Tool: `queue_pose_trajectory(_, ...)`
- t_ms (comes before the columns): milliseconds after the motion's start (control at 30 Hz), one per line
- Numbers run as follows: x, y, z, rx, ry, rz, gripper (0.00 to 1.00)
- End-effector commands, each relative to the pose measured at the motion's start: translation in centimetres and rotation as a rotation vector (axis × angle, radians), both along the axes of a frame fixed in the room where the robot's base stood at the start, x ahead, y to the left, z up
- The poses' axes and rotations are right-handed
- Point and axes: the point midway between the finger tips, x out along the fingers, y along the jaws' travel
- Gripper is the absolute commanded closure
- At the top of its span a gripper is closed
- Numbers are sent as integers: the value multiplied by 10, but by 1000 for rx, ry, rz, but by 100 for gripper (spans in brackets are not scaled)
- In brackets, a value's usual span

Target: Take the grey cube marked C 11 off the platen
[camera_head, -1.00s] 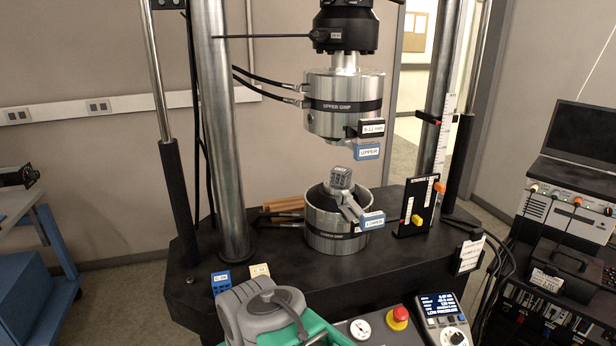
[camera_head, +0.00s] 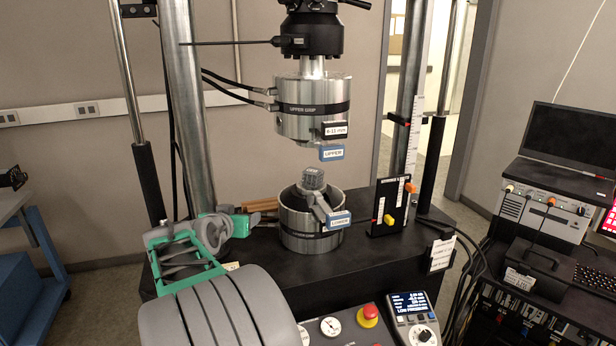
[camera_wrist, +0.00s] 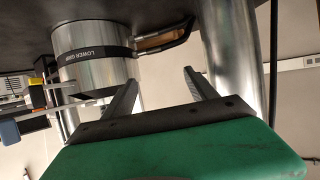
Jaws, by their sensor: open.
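The grey lattice cube (camera_head: 314,180) sits on top of the silver lower grip (camera_head: 298,235) in the head view; its marking is too small to read. A grey lever with a blue tag (camera_head: 339,219) stands close in front of it. My gripper (camera_head: 247,222) is left of the lower grip, apart from the cube. In the wrist view my gripper's two fingers (camera_wrist: 161,77) are spread with nothing between them. The lower grip shows upside down there (camera_wrist: 95,80), left of the fingers; I cannot make out the cube in that view.
The silver upper grip (camera_head: 312,108) hangs above the cube with a clear gap. Steel columns (camera_head: 190,110) stand behind left and right. A black gauge stand (camera_head: 390,207) is right of the lower grip. A control panel with a red button (camera_head: 369,312) is in front.

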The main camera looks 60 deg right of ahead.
Motion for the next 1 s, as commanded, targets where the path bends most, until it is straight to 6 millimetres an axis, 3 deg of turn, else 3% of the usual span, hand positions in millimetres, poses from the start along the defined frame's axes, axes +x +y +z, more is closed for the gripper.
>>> queue_pose_trajectory(33, -25, -47, 13, -94, -30, -108, 34)
queue_pose_trajectory(100, -59, -93, 35, -223, -65, -221, 34)
queue_pose_trajectory(200, -92, -128, 56, -349, -84, -314, 34)
queue_pose_trajectory(300, -104, -145, 66, -394, -87, -342, 34)
queue_pose_trajectory(700, -104, -207, 70, -394, -88, -339, 34)
queue_pose_trajectory(1000, -103, -214, 68, -394, -89, -337, 34)
